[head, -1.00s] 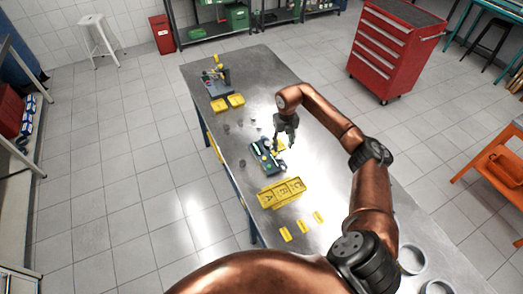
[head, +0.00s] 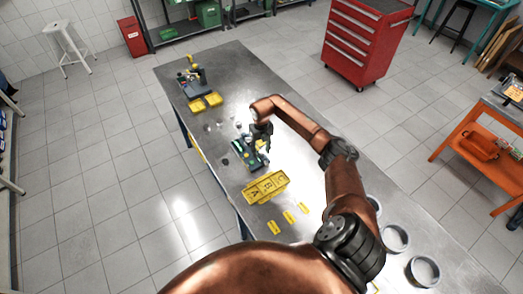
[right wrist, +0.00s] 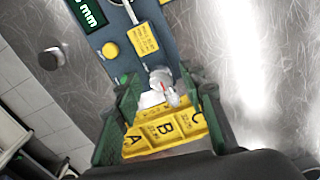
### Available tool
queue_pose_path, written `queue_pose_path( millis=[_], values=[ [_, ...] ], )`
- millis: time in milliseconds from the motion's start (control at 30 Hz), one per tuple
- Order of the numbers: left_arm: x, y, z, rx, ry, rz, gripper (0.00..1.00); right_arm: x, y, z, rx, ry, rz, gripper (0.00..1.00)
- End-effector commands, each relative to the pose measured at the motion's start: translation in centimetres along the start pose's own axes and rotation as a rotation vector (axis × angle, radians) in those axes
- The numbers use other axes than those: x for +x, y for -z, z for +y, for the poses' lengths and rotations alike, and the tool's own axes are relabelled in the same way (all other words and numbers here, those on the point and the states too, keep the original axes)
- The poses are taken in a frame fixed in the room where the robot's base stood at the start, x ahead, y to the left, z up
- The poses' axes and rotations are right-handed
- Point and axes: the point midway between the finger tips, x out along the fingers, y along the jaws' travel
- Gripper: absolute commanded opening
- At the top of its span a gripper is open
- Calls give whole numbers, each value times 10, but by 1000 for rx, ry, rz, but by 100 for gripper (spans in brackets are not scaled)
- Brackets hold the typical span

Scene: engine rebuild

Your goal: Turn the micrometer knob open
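The micrometer station is a dark blue base (head: 249,157) on the metal table; the right wrist view shows its blue top (right wrist: 152,18), a display reading "mm" (right wrist: 88,13), green and yellow buttons and a yellow label. A pale knob-like part with a red mark (right wrist: 162,88) sits near its end, likely the micrometer knob. My right gripper (head: 262,147) is at the station's right side. In the right wrist view its two green fingers (right wrist: 162,97) stand apart on either side of the pale part; contact cannot be told. My left gripper is not in view.
A yellow tray (head: 266,187) marked A, B, C lies just nearer than the station, with small yellow tags (head: 289,217) before it. Another blue device (head: 193,80) and yellow bins stand at the table's far end. Grey rings (head: 396,239) lie at the near right.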

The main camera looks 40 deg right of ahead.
Motion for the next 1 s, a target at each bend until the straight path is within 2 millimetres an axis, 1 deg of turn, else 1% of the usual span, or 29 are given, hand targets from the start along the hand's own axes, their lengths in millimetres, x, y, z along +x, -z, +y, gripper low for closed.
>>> queue_pose_path(
  millis=[33, 67, 500, 767, 1000],
  values=[
    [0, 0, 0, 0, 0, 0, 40, 0, 0, 0, 0, 0, 0, 33],
    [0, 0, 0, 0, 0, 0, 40, 0, 0, 0, 0, 0, 0, 31],
    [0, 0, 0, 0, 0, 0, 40, 0, 0, 0, 1, 0, 1, 1],
    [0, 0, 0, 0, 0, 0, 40, 0, 0, -1, 12, 1, 1, 0],
    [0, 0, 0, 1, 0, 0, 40, 0, 0, -1, 101, 2, 1, 0]
  ],
)
